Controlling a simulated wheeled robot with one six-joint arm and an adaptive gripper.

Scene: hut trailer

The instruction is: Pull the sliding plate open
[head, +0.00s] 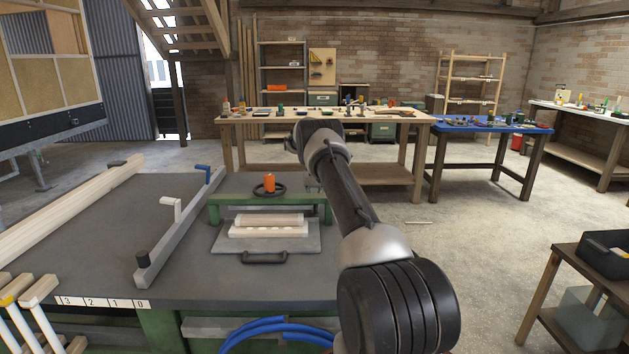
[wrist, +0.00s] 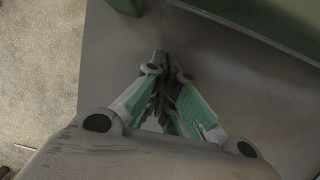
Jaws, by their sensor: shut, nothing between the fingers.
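The sliding plate (head: 305,238) is a flat grey plate under the green frame (head: 322,198) on the grey work table, with a black bar handle (head: 264,258) at its front edge. Light wooden pieces (head: 268,226) lie on it. My gripper (wrist: 166,66) shows in the wrist view, shut and empty, over a plain grey surface beside a green beam (wrist: 260,28). It is apart from the handle, which does not show in the wrist view.
An orange knob (head: 269,183) and dark handwheel sit on top of the frame. A grey fence bar (head: 178,228) with a blue lever stands left of the plate. Long boards (head: 75,208) lie at the table's left. The table in front of the handle is clear.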

